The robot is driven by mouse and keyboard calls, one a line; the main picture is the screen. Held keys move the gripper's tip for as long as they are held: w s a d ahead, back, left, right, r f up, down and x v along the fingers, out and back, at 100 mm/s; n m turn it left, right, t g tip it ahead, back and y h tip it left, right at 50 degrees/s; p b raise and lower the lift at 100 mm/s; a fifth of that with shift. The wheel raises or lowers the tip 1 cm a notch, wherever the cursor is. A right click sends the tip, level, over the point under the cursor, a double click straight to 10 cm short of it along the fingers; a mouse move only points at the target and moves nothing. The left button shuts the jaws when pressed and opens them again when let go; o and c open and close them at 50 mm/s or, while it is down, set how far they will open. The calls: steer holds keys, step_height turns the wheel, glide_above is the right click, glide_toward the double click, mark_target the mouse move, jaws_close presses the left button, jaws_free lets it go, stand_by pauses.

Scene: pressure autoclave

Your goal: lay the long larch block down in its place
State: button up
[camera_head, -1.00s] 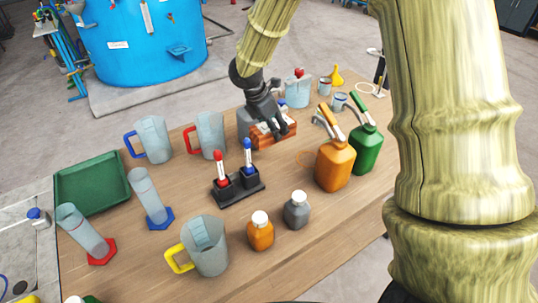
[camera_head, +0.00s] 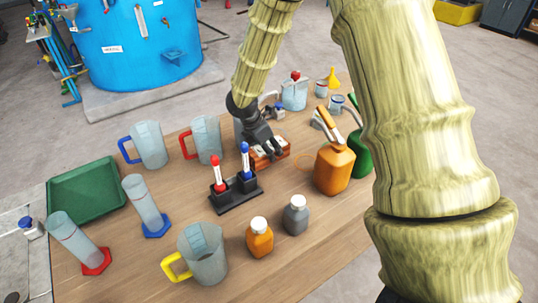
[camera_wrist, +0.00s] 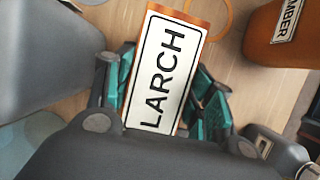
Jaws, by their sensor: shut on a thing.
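The long larch block is orange-brown with a white label reading LARCH (camera_wrist: 165,72) in the wrist view. It lies between the teal finger pads of my gripper (camera_wrist: 170,95), which is shut on it. In the head view, my gripper (camera_head: 274,152) points down at the far middle of the table, over the orange-brown block (camera_head: 284,152) with white label patches. My fingers hide part of it. I cannot tell whether it touches what is beneath it, and its place is not clearly visible.
The wooden table (camera_head: 130,262) is crowded. An amber jerrycan (camera_head: 334,170) stands right of my gripper, and a black stand (camera_head: 237,195) with red and blue pieces stands nearer. A red-handled jug (camera_head: 206,140) is left. A green tray (camera_head: 88,192) sits far left.

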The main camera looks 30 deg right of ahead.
steer(key=shift+f+p, duration=0.3)
steer(key=shift+f, duration=1.5)
steer(key=o, duration=1.3)
steer(key=shift+f, duration=0.1)
